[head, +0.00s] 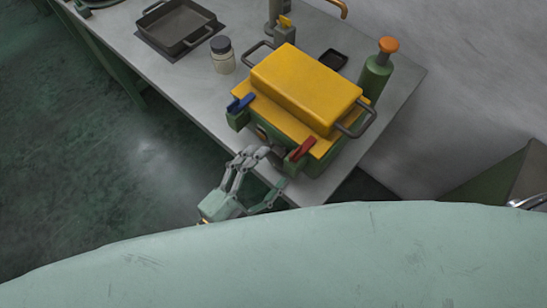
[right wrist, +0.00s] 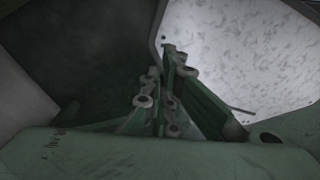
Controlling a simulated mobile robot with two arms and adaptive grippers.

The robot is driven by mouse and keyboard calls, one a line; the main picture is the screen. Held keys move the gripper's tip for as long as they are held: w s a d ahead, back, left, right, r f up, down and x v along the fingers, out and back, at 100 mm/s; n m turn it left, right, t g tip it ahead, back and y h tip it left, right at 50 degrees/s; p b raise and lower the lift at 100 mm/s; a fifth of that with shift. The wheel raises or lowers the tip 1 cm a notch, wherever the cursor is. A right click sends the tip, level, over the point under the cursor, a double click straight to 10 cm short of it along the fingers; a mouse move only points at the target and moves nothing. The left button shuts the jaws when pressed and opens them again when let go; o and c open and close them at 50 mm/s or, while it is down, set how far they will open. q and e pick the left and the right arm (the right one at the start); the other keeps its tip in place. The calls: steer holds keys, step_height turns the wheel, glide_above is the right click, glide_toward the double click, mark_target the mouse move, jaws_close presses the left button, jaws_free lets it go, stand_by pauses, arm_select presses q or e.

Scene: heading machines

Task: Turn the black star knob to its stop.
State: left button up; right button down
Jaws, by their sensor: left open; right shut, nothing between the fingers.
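A green machine with a yellow lid (head: 305,88) stands at the front right of the grey table. It has a blue lever (head: 241,102) and a red lever (head: 303,149) at its front corners. I cannot make out the black star knob; the front face between the levers is dark and partly hidden by my fingers. My left gripper (head: 272,168) is open at this front face, one finger near its middle and the other lower, toward the red lever's side. I cannot tell whether it touches anything. My right gripper (right wrist: 160,78) is shut and empty in the right wrist view.
On the table (head: 185,90) are a dark square pan (head: 180,25), a dark-lidded jar (head: 222,55), a small black tray (head: 333,59) and a green canister with an orange knob (head: 389,45). The floor left of the table is clear.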

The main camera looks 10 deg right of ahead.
arm_select(q)
steer(key=shift+w+d+r, duration=0.1)
steer(key=shift+w+d, duration=0.35)
steer(key=shift+d, duration=0.15)
steer(key=shift+w+d, duration=0.35)
steer(key=shift+d, duration=0.05)
arm_select(e)
steer(key=d, duration=0.2)
steer(key=shift+d+r, duration=0.3)
steer(key=shift+r, duration=0.05)
